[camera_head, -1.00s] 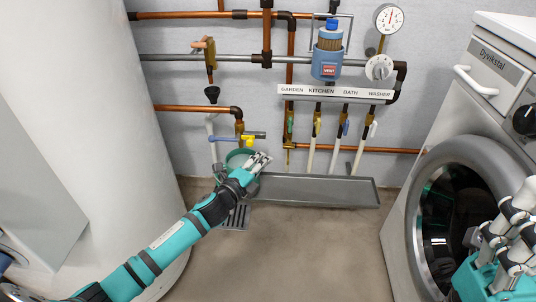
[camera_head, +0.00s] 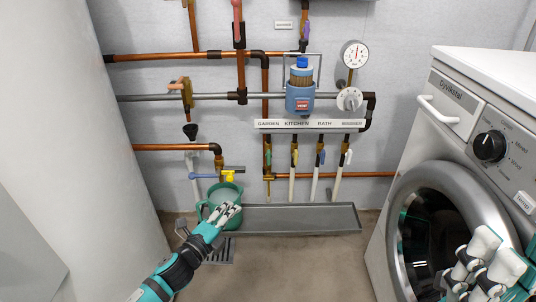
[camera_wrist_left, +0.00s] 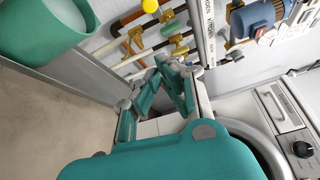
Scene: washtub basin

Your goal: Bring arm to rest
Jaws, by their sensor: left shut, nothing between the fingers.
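My left arm comes in from the bottom left in the head view. Its gripper (camera_head: 231,208) is shut and empty, in front of a green bucket (camera_head: 222,193) below the yellow tap (camera_head: 229,176). In the left wrist view its fingers (camera_wrist_left: 168,84) point toward the wall pipes. The bucket (camera_wrist_left: 38,28) is at the top left there, apart from the fingers. My right gripper (camera_head: 480,262) shows at the lower right of the head view, in front of the washer door. Whether its fingers are open or shut is unclear.
A grey tray (camera_head: 300,219) lies along the wall. A floor grate (camera_head: 216,250) is beside my left arm. Pipes and valves cover the wall. A white tank (camera_head: 75,190) stands at the left and a washing machine (camera_head: 376,255) at the right. The middle floor is clear.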

